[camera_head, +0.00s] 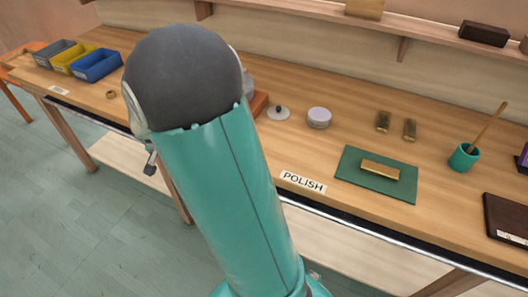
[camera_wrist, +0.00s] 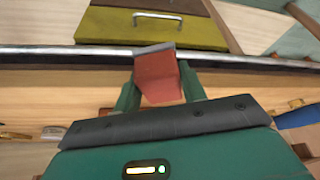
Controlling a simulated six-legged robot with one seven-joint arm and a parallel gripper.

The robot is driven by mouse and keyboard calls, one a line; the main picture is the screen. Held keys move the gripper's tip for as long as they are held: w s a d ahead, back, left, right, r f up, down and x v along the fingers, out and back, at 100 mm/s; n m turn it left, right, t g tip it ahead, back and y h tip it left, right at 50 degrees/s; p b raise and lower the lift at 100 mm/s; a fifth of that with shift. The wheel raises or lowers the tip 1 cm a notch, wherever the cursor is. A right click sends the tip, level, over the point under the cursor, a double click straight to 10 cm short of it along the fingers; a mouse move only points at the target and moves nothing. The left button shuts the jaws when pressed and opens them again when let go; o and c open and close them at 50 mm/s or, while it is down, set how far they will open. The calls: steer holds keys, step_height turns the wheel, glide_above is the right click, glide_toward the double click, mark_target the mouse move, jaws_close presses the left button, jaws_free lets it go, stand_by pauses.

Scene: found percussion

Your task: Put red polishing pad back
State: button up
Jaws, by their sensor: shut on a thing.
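The red polishing pad (camera_wrist: 158,78) is a red block with a grey edge, seen in the wrist view. My gripper (camera_wrist: 160,88) is shut on it, with one green finger on each side. In the head view my large teal arm covers the middle left of the bench, and the held pad cannot be made out there. A reddish-brown block (camera_head: 259,104) partly shows on the bench just right of my arm. It is mostly hidden.
The wooden bench carries a green mat (camera_head: 350,181) with a brass block, a POLISH label (camera_head: 303,182), a round tin (camera_head: 319,117), two small brass pieces and a teal cup (camera_head: 463,158). Grey, yellow and blue bins (camera_head: 97,66) stand far left. The wrist view shows a yellow-green drawer front (camera_wrist: 110,28).

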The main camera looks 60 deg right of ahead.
steer(key=s+d+r+m+g, duration=0.2)
steer(key=s+d+r+m, duration=0.3)
steer(key=s, duration=0.3)
steer(key=s+d+r+m+g, duration=0.25)
steer(key=s+d+m, duration=0.25)
steer(key=s+m, duration=0.3)
steer(key=s+r+m+g+y, duration=0.1)
steer(key=s+r+m+y, duration=0.1)
steer(key=s+m, duration=0.45)
steer(key=s+r+m+g+y, duration=0.1)
steer(key=s+r+m, duration=0.2)
steer(key=s, duration=0.6)
glide_above(297, 156)
steer(key=w, duration=0.1)
steer(key=f, duration=0.9)
steer(key=shift+a+f, duration=0.1)
steer(key=shift+a, duration=0.2)
steer(key=shift+w+d+f, duration=0.1)
steer(key=shift+d+f, duration=0.05)
steer(key=shift+f, duration=0.1)
steer(key=shift+w+d+f, duration=0.1)
steer(key=shift+d+f, duration=0.05)
steer(key=shift+f, duration=1.55)
steer(key=o, duration=1)
steer(key=shift+f, duration=0.1)
